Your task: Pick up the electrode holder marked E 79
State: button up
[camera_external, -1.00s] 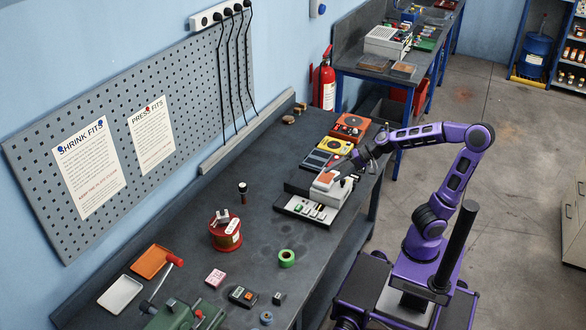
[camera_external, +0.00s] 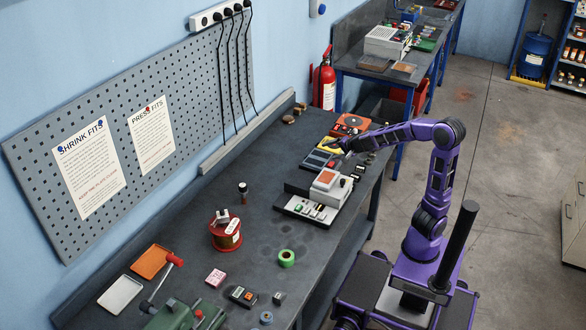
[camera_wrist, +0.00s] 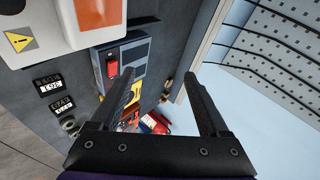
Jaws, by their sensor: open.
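My gripper (camera_external: 342,148) is above the far part of the bench, near the yellow-edged instrument. In the wrist view its two dark fingers (camera_wrist: 160,80) are apart with nothing held between them. Two small black blocks with white markings lie on the bench left of the fingers in the wrist view: an upper one (camera_wrist: 48,83) and a lower one (camera_wrist: 62,105). They look like electrode holders. The markings appear upside down, and I cannot read E 79 with certainty. In the external view, small dark blocks (camera_external: 357,170) lie beside the white instrument near the bench edge.
The white instrument with an orange panel (camera_external: 328,183) stands close by; it fills the wrist view's upper left. A blue-grey panel with a red part (camera_wrist: 112,66) lies by the left finger. A pegboard wall (camera_external: 130,125) bounds the bench. The middle bench has some free room.

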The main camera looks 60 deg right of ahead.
jog(key=h, duration=0.1)
jog(key=n+t+y+b, duration=0.2)
jog(key=n+t+y, duration=0.2)
jog(key=n, duration=1.4)
send_near(243, 187)
jog(key=shift+d+f+x, duration=0.1)
jog(key=shift+d+x, duration=0.05)
jog(key=shift+x, duration=1.75)
jog(key=shift+d+f+x, duration=0.15)
jog(key=shift+d+x, duration=0.05)
jog(key=shift+x, duration=1.7)
jog(key=shift+d+f+x, duration=0.1)
jog(key=shift+d+x, duration=0.05)
jog(key=shift+x, duration=1.75)
jog(key=shift+s+r, duration=0.1)
jog(key=shift+s, duration=0.05)
grip_shut()
